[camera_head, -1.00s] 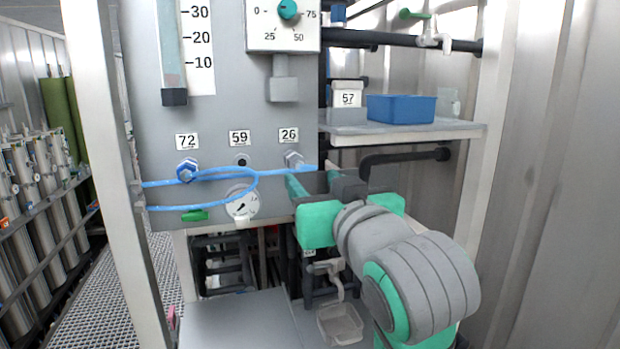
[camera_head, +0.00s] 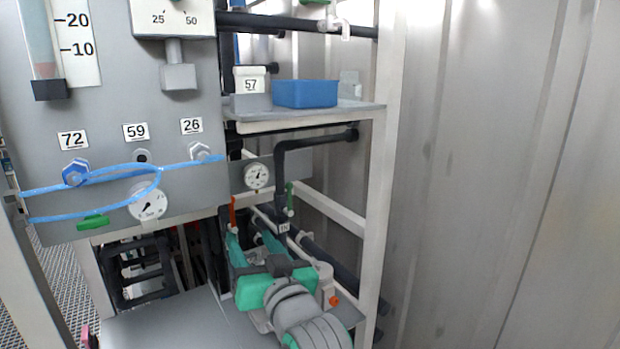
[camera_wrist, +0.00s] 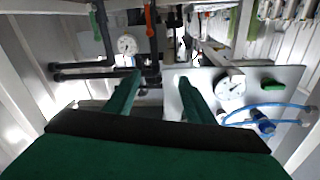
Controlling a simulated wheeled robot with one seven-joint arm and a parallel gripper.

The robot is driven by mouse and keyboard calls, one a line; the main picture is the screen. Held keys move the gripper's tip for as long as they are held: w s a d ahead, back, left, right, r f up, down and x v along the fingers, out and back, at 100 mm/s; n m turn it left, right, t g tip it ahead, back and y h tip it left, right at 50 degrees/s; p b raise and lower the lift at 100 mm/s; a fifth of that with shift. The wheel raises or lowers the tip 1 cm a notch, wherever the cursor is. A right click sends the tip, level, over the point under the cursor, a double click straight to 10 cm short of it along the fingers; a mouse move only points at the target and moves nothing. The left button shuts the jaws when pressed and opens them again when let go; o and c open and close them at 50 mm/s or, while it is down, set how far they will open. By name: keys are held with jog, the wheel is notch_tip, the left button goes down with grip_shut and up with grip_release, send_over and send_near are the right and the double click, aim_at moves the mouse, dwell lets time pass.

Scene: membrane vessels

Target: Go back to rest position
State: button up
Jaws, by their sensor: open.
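My gripper (camera_head: 254,246) is low at the right of the panel in the head view, below the small gauge (camera_head: 257,176). Its two green fingers are apart with nothing between them. The wrist view shows the open gripper (camera_wrist: 158,84) too, with the panel behind its right finger. The blue hose (camera_head: 110,178) loops across the panel near the ports labelled 72, 59 and 26, clear of the gripper. It also appears in the wrist view (camera_wrist: 262,106), right of the fingers.
A shelf (camera_head: 345,108) above my gripper holds a blue bin (camera_head: 305,93) and a container labelled 57 (camera_head: 250,86). Dark pipes (camera_head: 282,165) and a white frame post (camera_head: 383,180) stand close by. A grey surface (camera_head: 165,325) lies lower left.

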jog(key=s+d+f+m+h, duration=0.2)
jog(key=s+f, duration=0.2)
jog(key=f, duration=0.7)
jog(key=s+d+f+m+h, duration=0.1)
jog(key=s+d+f+h, duration=0.15)
jog(key=f, duration=0.85)
jog(key=s+d+f+m+h, duration=0.2)
jog(key=s+d+f, duration=0.15)
jog(key=f, duration=0.65)
jog(key=s+d+f, duration=0.1)
jog(key=s+f, duration=0.2)
jog(key=s, duration=0.8)
jog(key=s+d+f+n+h, duration=0.1)
jog(key=s+f, duration=0.2)
jog(key=s, duration=0.8)
jog(key=s+d+f+h, duration=0.1)
jog(key=s+f, duration=0.3)
jog(key=s, duration=0.7)
jog(key=shift+d+n+g, duration=0.2)
jog(key=shift+n+g, duration=0.1)
jog(key=shift+n, duration=0.1)
